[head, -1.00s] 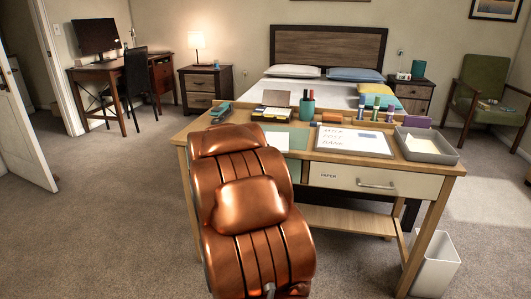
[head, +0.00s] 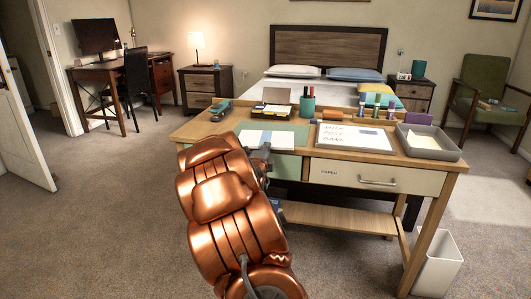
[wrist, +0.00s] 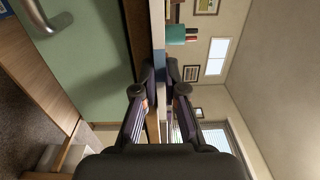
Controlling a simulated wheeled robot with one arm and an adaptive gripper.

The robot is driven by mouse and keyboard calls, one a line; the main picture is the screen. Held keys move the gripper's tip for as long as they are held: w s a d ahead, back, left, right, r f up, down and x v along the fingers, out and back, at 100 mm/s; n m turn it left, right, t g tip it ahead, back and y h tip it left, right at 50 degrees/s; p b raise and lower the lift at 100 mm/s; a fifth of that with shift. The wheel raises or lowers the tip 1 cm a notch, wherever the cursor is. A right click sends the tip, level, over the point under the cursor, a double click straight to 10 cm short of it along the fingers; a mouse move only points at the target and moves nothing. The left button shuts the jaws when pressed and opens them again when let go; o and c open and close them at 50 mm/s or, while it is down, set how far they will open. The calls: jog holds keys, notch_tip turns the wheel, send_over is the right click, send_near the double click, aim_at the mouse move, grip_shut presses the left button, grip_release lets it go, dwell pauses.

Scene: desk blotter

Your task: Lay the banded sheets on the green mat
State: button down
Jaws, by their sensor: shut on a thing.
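My gripper (head: 264,154) is at the near edge of the desk, by the green mat (head: 300,131). It is shut on the banded sheets (head: 283,140), which are white with a darker blue band across the middle. In the wrist view the sheets (wrist: 158,30) show edge-on as a thin pale strip between the fingertips (wrist: 160,88), roughly level. My arm hides part of the mat's left side.
Behind the mat stand a dark organiser (head: 272,111) and a teal pen cup (head: 307,105). A white lettered board (head: 353,138) and a grey tray (head: 440,154) lie to the right. A stapler-like teal item (head: 220,110) is at left. A drawer handle (head: 378,182) juts from the front.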

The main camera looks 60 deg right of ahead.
dwell(0.3)
jog(key=c, duration=1.2)
grip_release()
jog(key=shift+c, duration=0.2)
jog(key=b+v, duration=0.3)
jog(key=v, duration=0.9)
jog(key=shift+r, duration=0.1)
